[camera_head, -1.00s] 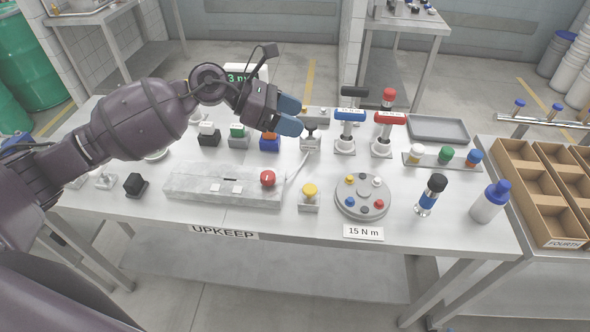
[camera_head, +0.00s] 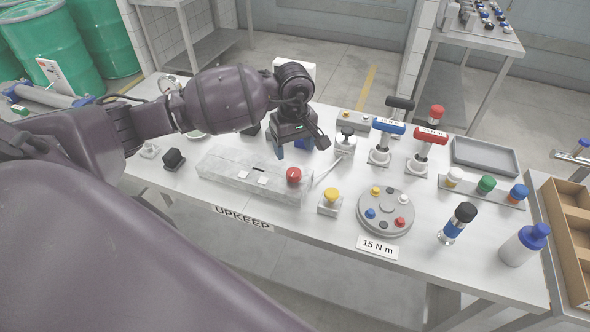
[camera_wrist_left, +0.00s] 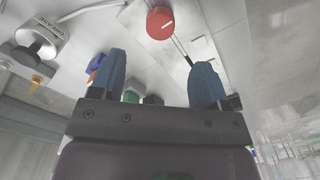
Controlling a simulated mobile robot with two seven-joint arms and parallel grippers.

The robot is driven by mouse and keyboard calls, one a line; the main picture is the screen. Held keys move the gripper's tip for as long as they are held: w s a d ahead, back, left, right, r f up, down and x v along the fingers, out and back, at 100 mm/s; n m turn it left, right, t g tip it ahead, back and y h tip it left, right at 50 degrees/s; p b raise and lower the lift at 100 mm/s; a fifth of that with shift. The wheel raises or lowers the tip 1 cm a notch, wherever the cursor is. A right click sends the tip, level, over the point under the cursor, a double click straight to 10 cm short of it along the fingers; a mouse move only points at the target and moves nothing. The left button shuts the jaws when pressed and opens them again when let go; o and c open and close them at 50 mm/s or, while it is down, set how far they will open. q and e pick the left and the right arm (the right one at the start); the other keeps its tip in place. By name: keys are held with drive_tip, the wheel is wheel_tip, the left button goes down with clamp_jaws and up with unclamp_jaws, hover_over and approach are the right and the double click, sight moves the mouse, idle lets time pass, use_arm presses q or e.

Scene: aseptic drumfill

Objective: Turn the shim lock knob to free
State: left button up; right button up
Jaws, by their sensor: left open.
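A red round knob (camera_head: 294,175) with a white mark sits on the right end of a long pale grey block (camera_head: 222,171); no label on it is readable, but it looks like the shim lock knob. It also shows in the left wrist view (camera_wrist_left: 160,22), beyond the fingertips and roughly between them. My left gripper (camera_head: 291,149) points down behind the knob in the head view, its blue fingers apart and empty. The fingers also show apart in the left wrist view (camera_wrist_left: 160,75). The gripper is not touching the knob. My right gripper is not in view.
A thin pale lever (camera_head: 328,170) rises just right of the red knob. A yellow knob (camera_head: 331,196), a black knob (camera_head: 346,133), and blue (camera_head: 388,127) and red (camera_head: 431,135) T-handles stand further right. A round grey plate (camera_head: 386,213) lies in front of them.

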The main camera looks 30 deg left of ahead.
sight(294, 171)
use_arm(q)
wheel_tip(294, 171, down, 8)
drive_tip(key=shift+r+p, duration=0.1)
drive_tip(key=shift+p, duration=0.3)
drive_tip(key=shift+f, duration=0.5)
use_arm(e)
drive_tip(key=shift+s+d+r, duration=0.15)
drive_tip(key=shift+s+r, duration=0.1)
use_arm(q)
drive_tip(key=c, duration=0.9)
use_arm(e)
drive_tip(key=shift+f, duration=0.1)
